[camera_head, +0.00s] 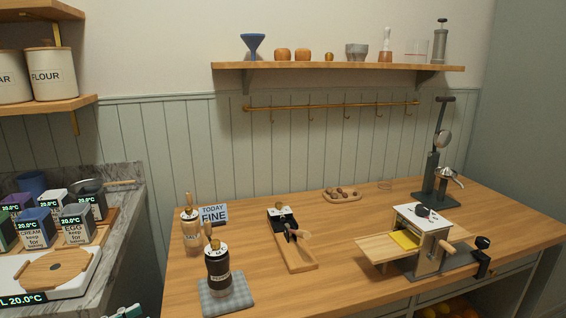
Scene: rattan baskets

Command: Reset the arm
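At the bottom edge, left of centre, a small pale teal and white piece (125,312) pokes into view in front of the gap between the counters. It looks like the tip of my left gripper or arm; the rest is cut off by the frame, so its opening does not show. It appears apart from the objects on the wooden counter. My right gripper and arm are not in view.
The wooden counter (330,235) bears a dark jar (218,268) on a grey mat (225,297), a wooden stand (295,255), a small machine (425,240) and a lever press (433,170). Labelled boxes (38,230) crowd the left counter. Its front middle is clear.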

